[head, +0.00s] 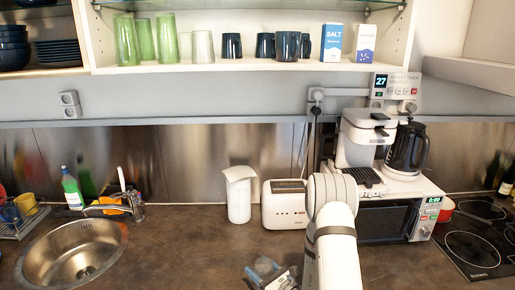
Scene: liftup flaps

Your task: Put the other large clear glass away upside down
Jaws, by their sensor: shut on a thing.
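My gripper (270,278) is low at the bottom edge of the head view, over the dark counter. It is shut on a clear glass (265,266), which shows only as a small greyish shape. Its lower part and which way up it is cannot be made out. Another clear glass (203,46) stands on the open cabinet shelf (250,66), just right of several tall green glasses (145,40). Whether that glass is upside down is hard to tell.
Dark cups (265,46), a salt box (331,43) and another box fill the shelf's right part. The counter holds a white canister (239,194), a toaster (284,204), a coffee machine (370,150) on a microwave (385,219), and a sink (75,255). Counter between sink and gripper is clear.

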